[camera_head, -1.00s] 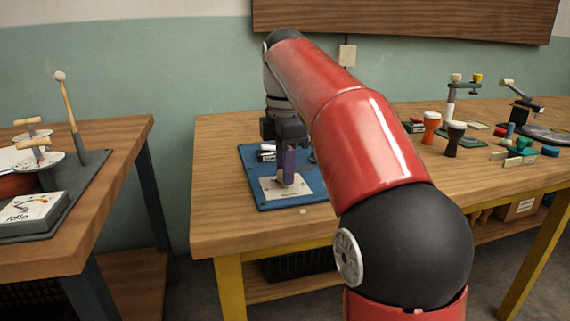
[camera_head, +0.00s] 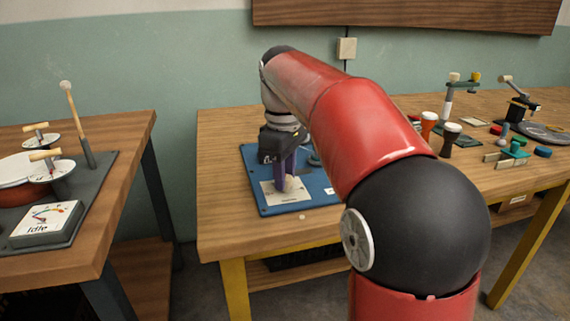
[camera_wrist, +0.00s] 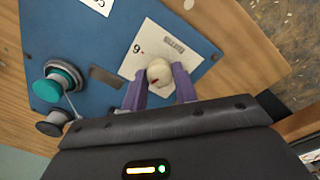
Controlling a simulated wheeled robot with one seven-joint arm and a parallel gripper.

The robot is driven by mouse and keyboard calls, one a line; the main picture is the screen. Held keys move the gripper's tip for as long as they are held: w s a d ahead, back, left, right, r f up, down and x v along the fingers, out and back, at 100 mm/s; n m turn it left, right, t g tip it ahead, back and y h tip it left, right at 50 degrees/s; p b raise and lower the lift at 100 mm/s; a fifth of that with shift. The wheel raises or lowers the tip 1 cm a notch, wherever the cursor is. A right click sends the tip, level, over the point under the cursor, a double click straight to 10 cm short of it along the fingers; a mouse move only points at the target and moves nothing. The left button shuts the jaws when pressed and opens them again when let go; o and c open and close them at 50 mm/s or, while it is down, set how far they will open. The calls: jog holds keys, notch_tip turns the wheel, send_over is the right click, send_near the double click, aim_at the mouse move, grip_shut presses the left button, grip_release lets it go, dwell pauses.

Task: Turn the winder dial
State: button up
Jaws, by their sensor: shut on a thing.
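The winder dial is a small cream knob (camera_wrist: 159,69) with a red mark. It sits on a white card (camera_wrist: 134,60) printed with a "9", on a blue board (camera_wrist: 60,22). My gripper (camera_wrist: 160,77) is shut on the knob, one purple finger on each side, in the wrist view. In the head view my gripper (camera_head: 286,178) reaches down to the board (camera_head: 321,188), and the knob is mostly hidden by the fingers.
On the board beside my gripper is a teal-topped spool (camera_wrist: 62,76) and a dark grey knob (camera_wrist: 54,123). Small drums and tools, including a red drum (camera_head: 428,125), stand at the right of the wooden bench (camera_head: 225,150). A separate table with a gauge box (camera_head: 46,224) stands left.

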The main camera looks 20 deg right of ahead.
jog(key=shift+m, duration=1.1)
jog(key=o, duration=1)
jog(key=shift+c, duration=0.2)
notch_tip(320, 180, up, 8)
jog(key=shift+a+f, duration=0.15)
